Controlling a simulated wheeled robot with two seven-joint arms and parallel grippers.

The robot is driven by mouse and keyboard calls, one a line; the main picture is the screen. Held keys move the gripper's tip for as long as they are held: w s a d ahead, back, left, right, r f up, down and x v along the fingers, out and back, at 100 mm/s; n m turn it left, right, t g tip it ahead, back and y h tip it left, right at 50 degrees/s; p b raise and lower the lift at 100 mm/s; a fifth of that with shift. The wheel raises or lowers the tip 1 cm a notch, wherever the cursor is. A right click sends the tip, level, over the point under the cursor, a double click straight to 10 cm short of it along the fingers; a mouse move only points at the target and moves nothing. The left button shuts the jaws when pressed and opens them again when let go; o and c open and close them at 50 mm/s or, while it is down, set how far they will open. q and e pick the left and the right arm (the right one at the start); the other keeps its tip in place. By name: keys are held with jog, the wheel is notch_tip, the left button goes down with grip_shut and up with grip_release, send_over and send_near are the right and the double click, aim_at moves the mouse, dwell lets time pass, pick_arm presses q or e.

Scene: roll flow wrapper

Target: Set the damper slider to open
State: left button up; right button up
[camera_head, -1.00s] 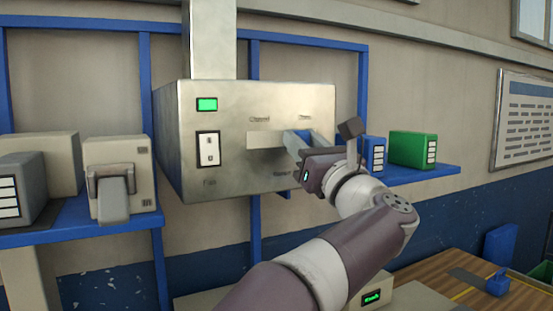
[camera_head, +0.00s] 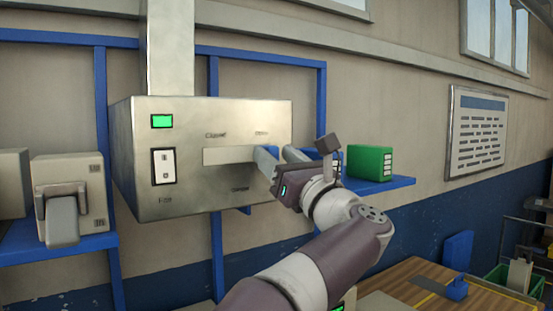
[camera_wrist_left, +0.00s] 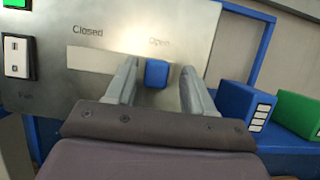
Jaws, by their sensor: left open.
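The damper slider is a blue knob (camera_wrist_left: 156,73) on a pale horizontal slot (camera_wrist_left: 90,60) in the metal control box. It stands at the slot's right end, under the "Open" label; "Closed" is at the left end. In the head view only a small part of the knob (camera_head: 272,150) shows between my fingers. My left gripper (camera_wrist_left: 160,66) is open. Its grey fingers stand on either side of the knob, with a visible gap on each side in the wrist view. It also shows in the head view (camera_head: 274,152). My right gripper is not in view.
The metal box (camera_head: 210,110) also carries a green light (camera_head: 162,121) and a fan switch (camera_head: 164,167). A green box (camera_head: 368,162) sits on the blue shelf to the right. A beige device (camera_head: 70,195) stands on the left shelf. A wooden table (camera_head: 400,283) is below.

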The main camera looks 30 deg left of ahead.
pick_arm(q)
jog(key=b+v, duration=0.5)
jog(key=v, duration=0.7)
jog(key=shift+b, duration=0.35)
jog(key=shift+d+r, duration=0.1)
